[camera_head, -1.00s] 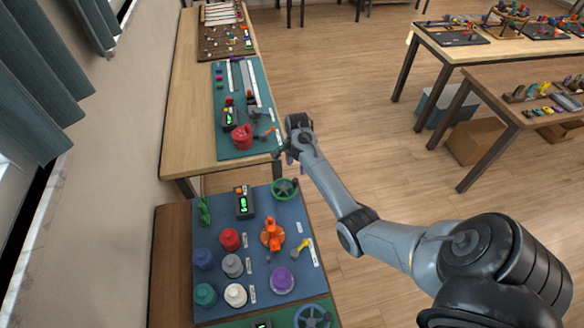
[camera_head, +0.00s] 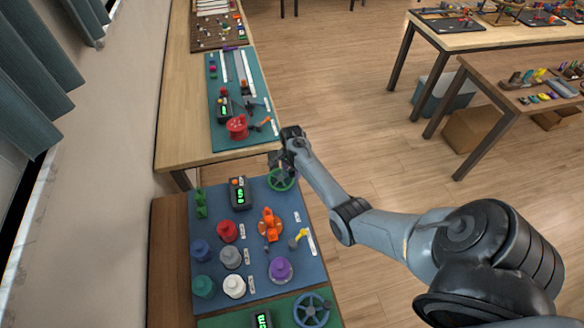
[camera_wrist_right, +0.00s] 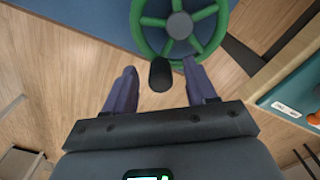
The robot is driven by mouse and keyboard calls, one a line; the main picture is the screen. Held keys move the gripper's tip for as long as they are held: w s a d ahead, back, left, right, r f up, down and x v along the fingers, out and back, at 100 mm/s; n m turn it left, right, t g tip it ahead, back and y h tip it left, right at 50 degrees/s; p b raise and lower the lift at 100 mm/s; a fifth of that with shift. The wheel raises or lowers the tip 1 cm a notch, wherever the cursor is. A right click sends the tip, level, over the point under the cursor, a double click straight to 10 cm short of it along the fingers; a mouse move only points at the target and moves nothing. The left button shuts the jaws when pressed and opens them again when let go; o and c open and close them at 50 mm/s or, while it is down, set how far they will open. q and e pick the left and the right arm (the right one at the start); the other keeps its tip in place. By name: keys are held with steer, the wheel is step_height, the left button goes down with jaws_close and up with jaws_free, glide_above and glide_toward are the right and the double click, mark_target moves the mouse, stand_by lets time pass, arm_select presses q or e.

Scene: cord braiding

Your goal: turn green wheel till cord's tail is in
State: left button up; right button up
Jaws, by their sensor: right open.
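The green wheel (camera_head: 281,179) sits at the far right corner of the blue mat. It also shows in the right wrist view (camera_wrist_right: 200,42), with spokes, a dark hub and a dark handle knob (camera_wrist_right: 160,75). My right gripper (camera_head: 278,162) is just above the wheel's far side. In the wrist view my right gripper (camera_wrist_right: 158,82) has its two purple fingers apart, with the knob between them in the picture; contact does not show. An orange device (camera_head: 270,225) stands mid-mat. I cannot make out the cord or its tail. My left gripper is not in view.
The blue mat (camera_head: 290,205) holds a black box with a green display (camera_head: 240,193), several coloured spools such as the red one (camera_head: 227,232), and a small yellow lever (camera_head: 300,236). Another bench with a teal mat (camera_head: 230,143) stands beyond. A curtained wall is at left.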

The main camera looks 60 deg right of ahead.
steer(key=shift+c, duration=0.3)
jaws_close()
stand_by(0.3)
stand_by(0.6)
